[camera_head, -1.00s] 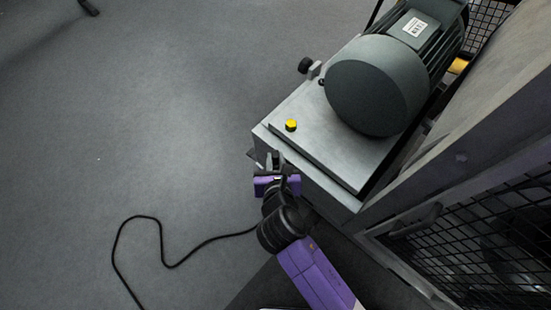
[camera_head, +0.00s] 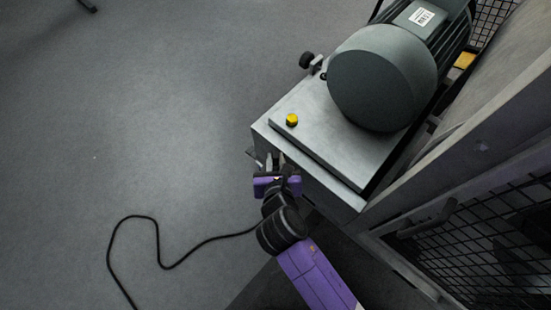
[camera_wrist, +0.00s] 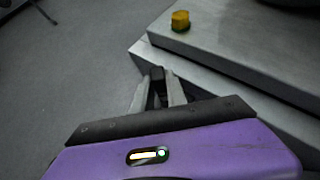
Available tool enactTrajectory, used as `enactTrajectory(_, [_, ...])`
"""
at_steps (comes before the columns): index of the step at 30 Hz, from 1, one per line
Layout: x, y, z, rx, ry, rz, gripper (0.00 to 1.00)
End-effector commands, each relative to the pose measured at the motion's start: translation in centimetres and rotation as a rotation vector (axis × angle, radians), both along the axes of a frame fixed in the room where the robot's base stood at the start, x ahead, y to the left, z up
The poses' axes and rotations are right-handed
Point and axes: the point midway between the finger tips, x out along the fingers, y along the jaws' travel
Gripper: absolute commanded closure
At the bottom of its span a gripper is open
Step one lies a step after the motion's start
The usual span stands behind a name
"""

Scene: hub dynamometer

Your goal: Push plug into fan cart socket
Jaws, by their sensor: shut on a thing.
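My gripper (camera_head: 276,163) is at the near left corner of the grey fan cart (camera_head: 310,182), against or just in front of its side. In the wrist view my gripper (camera_wrist: 158,92) has its two grey fingers closed around a small dark piece, the plug (camera_wrist: 157,75). Most of the plug is hidden between the fingers. A black cable (camera_head: 205,243) trails from behind my gripper onto the floor. The socket is hidden behind my gripper, so I cannot tell whether the plug is in it.
A large motor (camera_head: 385,75) sits on the cart's top. A yellow button (camera_head: 292,120) is on the cart's top plate, also in the wrist view (camera_wrist: 180,20). A mesh guard (camera_head: 480,245) stands at the right. The floor at left is open.

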Motion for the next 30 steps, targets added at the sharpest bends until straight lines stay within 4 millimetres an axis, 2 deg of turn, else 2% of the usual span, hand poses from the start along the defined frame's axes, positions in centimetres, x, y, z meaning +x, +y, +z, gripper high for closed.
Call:
enactTrajectory(18, [0.0, 0.0, -1.3, -0.001, 0.0, -0.001, 1.0])
enactTrajectory(30, [0.0, 0.0, -1.4, 0.0, 0.0, 0.0, 1.0])
